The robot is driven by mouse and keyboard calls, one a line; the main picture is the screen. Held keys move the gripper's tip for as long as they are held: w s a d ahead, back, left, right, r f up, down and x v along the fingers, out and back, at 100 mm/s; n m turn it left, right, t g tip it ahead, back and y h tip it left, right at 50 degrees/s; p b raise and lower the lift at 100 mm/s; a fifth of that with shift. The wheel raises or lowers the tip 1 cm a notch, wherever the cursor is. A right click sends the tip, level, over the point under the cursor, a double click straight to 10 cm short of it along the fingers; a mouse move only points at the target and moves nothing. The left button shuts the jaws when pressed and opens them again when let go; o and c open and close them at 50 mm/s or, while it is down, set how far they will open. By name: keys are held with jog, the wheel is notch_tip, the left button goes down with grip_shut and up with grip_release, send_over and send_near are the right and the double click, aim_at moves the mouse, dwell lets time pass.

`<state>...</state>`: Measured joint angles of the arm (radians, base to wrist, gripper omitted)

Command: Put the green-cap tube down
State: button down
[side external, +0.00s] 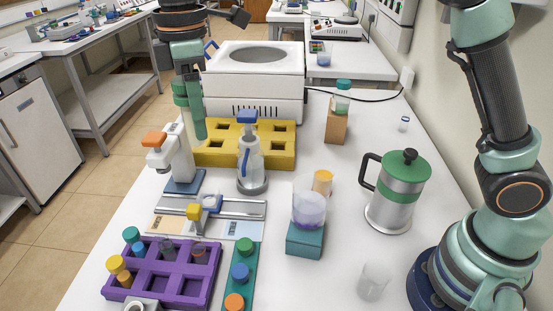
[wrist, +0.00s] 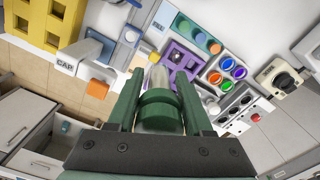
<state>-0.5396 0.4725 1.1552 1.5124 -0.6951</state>
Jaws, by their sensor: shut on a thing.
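In the wrist view my gripper (wrist: 158,82) is shut on the green-cap tube. The tube's green cap (wrist: 160,108) sits between the two green fingers, and its clear body (wrist: 158,76) points away from the wrist. In the side view my gripper (side external: 194,115) hangs fingers-down in the air, in front of the white machine and by the left end of the yellow rack (side external: 280,160). I cannot make out the tube clearly there. The purple rack (side external: 214,262), holding several capped tubes, stands at the front left, apart from my gripper; it also shows in the wrist view (wrist: 172,52).
A white device with an orange top (side external: 155,140) stands just below my gripper. A wash bottle (side external: 249,160) stands to its right. A teal strip (side external: 242,255) holds coloured caps. A beaker on a teal block (side external: 305,238) and a green-lidded press (side external: 398,190) stand farther right.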

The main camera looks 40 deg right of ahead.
jog(key=s+d+f, duration=0.1)
jog(key=s+f, duration=0.2)
jog(key=s, duration=0.8)
jog(key=s+d+f, duration=0.1)
jog(key=s+f, duration=0.1)
jog(key=s, duration=1)
jog(key=shift+n, duration=0.3)
jog(key=f, duration=1.9)
jog(key=shift+w+d+f, duration=0.15)
jog(key=shift+w+f, duration=0.1)
jog(key=shift+f, duration=0.15)
jog(key=shift+f, duration=0.1)
jog(key=shift+c, duration=1.5)
grip_release()
